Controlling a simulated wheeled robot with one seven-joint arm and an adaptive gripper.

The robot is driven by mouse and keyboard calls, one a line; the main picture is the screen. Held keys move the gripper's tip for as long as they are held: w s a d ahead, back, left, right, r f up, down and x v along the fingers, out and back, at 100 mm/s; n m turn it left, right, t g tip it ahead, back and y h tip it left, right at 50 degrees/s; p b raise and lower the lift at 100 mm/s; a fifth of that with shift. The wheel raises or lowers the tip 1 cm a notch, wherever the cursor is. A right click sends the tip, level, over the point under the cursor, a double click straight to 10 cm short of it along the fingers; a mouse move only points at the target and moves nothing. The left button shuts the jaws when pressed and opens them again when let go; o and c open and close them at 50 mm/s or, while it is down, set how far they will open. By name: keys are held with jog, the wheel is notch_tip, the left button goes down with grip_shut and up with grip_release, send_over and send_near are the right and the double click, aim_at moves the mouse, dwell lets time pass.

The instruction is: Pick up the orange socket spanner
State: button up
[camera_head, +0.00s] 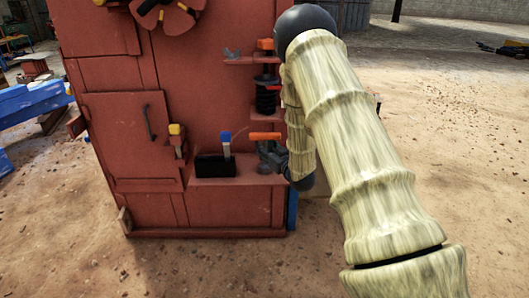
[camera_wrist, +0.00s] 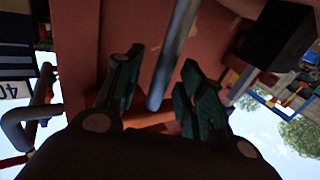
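The orange socket spanner has an orange bar handle (camera_head: 265,136) on the right side of the red machine in the head view. In the wrist view its grey shaft (camera_wrist: 176,48) runs between my fingers, and the orange part (camera_wrist: 150,118) shows low, near the gripper's palm. My gripper (camera_wrist: 162,85) is open, with one teal-padded finger on each side of the shaft and gaps between. In the head view my gripper (camera_head: 268,155) is just below the orange handle, partly hidden by my arm. The spanner's lower end is hidden in the head view.
A blue-topped tool (camera_head: 226,138) stands by a black box (camera_head: 215,166) on the red ledge (camera_head: 240,181). A yellow-topped lever (camera_head: 175,130) is left of it. Sandy ground is clear at right.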

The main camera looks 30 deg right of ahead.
jog(key=shift+w, duration=0.35)
grip_shut()
